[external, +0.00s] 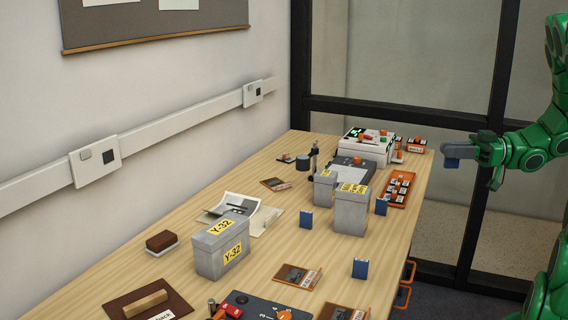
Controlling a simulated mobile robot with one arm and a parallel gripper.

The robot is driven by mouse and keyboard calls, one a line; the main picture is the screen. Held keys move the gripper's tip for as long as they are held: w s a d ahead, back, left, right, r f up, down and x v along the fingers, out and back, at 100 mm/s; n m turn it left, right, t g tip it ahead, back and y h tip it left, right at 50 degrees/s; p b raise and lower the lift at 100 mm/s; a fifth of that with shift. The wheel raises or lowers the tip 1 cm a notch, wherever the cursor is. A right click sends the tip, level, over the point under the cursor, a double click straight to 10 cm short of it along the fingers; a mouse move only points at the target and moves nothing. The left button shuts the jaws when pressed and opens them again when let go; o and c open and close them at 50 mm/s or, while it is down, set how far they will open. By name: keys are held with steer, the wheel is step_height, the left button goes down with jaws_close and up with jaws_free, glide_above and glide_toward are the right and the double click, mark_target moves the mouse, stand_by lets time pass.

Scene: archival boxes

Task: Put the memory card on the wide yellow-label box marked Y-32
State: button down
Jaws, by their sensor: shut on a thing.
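My gripper (471,151) is at the right, past the table's right edge and above the floor. It is shut on a small blue piece (451,163), which looks like the memory card; the fingers hide part of it. The wide grey box with yellow labels marked Y-32 (208,259) stands on the table, left of centre. Its lid is on, and I see nothing lying on top except a label. The gripper is far to the right of this box and farther back.
Two narrower grey yellow-label boxes (350,219) (324,193) stand between Y-32 and my gripper. Small blue upright pieces (306,219) (381,207) (360,268) stand around them. An orange tray (388,203) and a white device (352,147) are at the back. Bare wood lies right of Y-32.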

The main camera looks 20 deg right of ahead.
steer(key=w+a, duration=1.2)
steer(key=a, duration=0.2)
glide_above(224, 224)
step_height(224, 224, down, 4)
steer(key=shift+t, duration=0.3)
steer(key=shift+s+a+f, duration=0.1)
steer(key=shift+f, duration=4.55)
steer(key=shift+f, duration=0.15)
steer(key=c, duration=1.1)
jaws_free()
steer(key=shift+r, duration=0.2)
